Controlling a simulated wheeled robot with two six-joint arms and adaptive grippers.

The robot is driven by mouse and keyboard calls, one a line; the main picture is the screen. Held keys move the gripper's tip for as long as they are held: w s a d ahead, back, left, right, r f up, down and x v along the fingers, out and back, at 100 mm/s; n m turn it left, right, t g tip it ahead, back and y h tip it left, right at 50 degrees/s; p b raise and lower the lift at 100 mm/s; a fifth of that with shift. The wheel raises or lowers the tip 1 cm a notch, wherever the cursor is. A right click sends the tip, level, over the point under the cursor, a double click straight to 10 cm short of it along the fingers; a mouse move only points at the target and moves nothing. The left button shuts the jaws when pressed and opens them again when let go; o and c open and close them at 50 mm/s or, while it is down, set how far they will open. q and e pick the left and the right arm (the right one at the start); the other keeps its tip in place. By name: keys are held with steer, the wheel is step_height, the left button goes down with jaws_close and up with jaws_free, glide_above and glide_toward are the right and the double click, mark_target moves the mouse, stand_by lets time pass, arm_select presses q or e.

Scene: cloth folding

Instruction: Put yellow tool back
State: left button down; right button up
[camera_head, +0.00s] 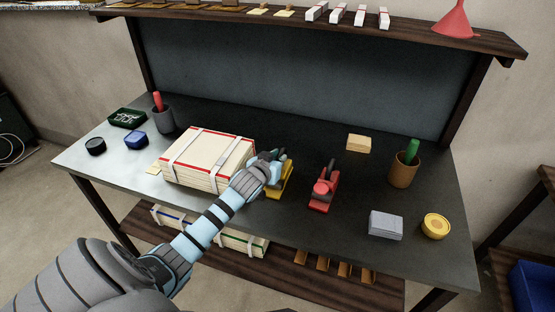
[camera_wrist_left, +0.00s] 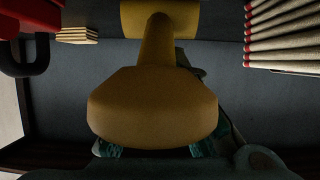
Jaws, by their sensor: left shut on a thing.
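The yellow tool (camera_head: 281,184) stands on the dark table, right of the strapped paper stack, in the head view. In the left wrist view the yellow tool (camera_wrist_left: 152,105) fills the middle, with its rounded end close to the camera. My left gripper (camera_head: 273,165) is at the top of the yellow tool and shut on it; its fingers are mostly hidden behind the tool in the wrist view. I cannot tell whether the tool is lifted off the table. A similar red tool (camera_head: 322,190) stands just to its right. My right gripper is not in view.
The strapped paper stack (camera_head: 208,158) is close left of my gripper. A brown cup (camera_head: 404,170), a grey block (camera_head: 386,225) and a yellow round tin (camera_head: 435,225) are at the right. A dark cup (camera_head: 166,120) is at the back left. A shelf (camera_head: 420,38) runs above.

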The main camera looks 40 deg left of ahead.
arm_select(q)
steer(key=c, duration=1.6)
jaws_free()
steer(key=shift+r, duration=0.15)
steer(key=shift+s+d+r, duration=0.1)
steer(key=shift+s+d, duration=0.05)
steer(key=shift+s, duration=0.25)
steer(key=p+v, duration=0.3)
steer(key=v, duration=0.8)
steer(key=shift+s, duration=0.1)
